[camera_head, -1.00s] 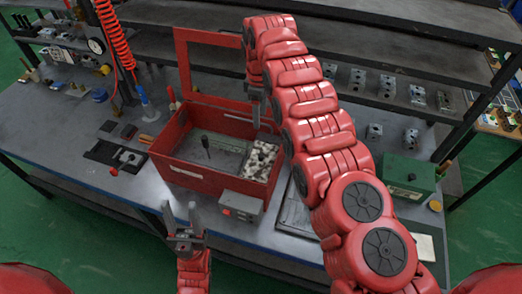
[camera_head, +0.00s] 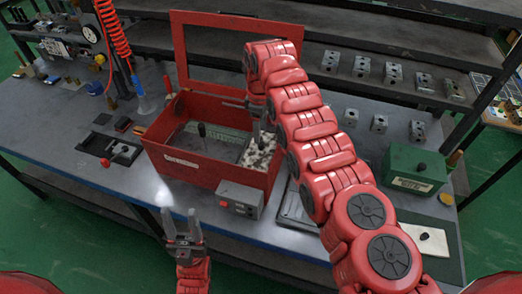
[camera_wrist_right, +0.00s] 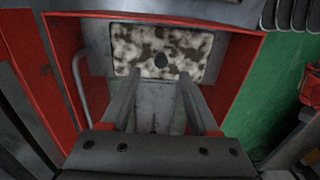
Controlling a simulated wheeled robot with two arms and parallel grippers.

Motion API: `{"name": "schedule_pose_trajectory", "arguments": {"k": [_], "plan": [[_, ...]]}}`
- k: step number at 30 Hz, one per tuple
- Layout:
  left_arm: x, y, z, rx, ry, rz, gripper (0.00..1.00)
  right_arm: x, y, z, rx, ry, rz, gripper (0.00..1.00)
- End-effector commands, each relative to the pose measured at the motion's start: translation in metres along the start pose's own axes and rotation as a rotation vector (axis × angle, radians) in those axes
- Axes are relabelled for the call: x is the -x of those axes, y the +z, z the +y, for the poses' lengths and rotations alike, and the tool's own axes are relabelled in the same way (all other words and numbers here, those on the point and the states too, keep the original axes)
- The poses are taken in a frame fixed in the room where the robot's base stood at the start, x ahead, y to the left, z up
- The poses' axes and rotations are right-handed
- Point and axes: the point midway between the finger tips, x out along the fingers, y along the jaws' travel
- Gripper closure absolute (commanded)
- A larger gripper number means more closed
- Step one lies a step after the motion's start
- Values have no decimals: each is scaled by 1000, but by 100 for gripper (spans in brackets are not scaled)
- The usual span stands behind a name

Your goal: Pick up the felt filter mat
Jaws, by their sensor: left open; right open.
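The felt filter mat, a mottled white and brown pad, lies at the right end inside the red box (camera_head: 185,172). The mat (camera_head: 254,166) is partly hidden by my right gripper in the head view. In the right wrist view the mat (camera_wrist_right: 190,48) is wholly visible, with a dark round knob or spot at its middle. My right gripper (camera_head: 262,118) is open and empty above the mat. In the wrist view its fingertips (camera_wrist_right: 159,75) point toward the mat's near edge, spread to either side of the dark spot. My left gripper (camera_head: 182,222) is open and empty, in front of the box.
The box's open red lid frame (camera_head: 178,50) stands up behind it. A grey control box (camera_head: 239,203) is at its front right. A green box (camera_head: 412,170) and metal valve blocks (camera_head: 379,123) are at right. A black tray (camera_head: 108,148) lies left.

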Motion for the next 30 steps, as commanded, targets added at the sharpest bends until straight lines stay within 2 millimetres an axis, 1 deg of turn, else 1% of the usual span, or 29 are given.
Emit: {"name": "schedule_pose_trajectory", "arguments": {"k": [4, 8, 9, 13, 16, 21, 23, 24, 26, 30], "plan": [[-10, -2, 0, 0, 0, 0, 50, -7, 1, 0, 1, 0, -1, 39], [-27, -4, -1, 0, 0, 0, 50, -24, 3, -3, 3, -5, -4, 39], [-22, -4, -1, 0, 0, 1, 50, -32, 2, -2, 3, -2, -3, 39], [-22, -4, -1, 0, 0, 0, 50, -46, 3, -2, 2, -3, -4, 39], [-22, -4, -1, 0, 0, 0, 50, -49, 3, -1, 1, 1, -1, 39], [-22, -4, -1, 0, 0, 0, 50, -49, 3, 0, 1, 1, -1, 39], [-22, -4, -1, 0, 0, 0, 50, -49, 3, 0, 1, 1, -1, 48], [-22, -4, -1, 0, 0, 0, 50, -49, 3, 0, 1, 1, -1, 55], [-22, -4, -1, 0, 0, 0, 50, -49, 3, 0, 1, 1, -1, 66], [-22, -4, -1, 0, 0, 0, 50, -49, 3, 0, 1, 1, -1, 91]]}}
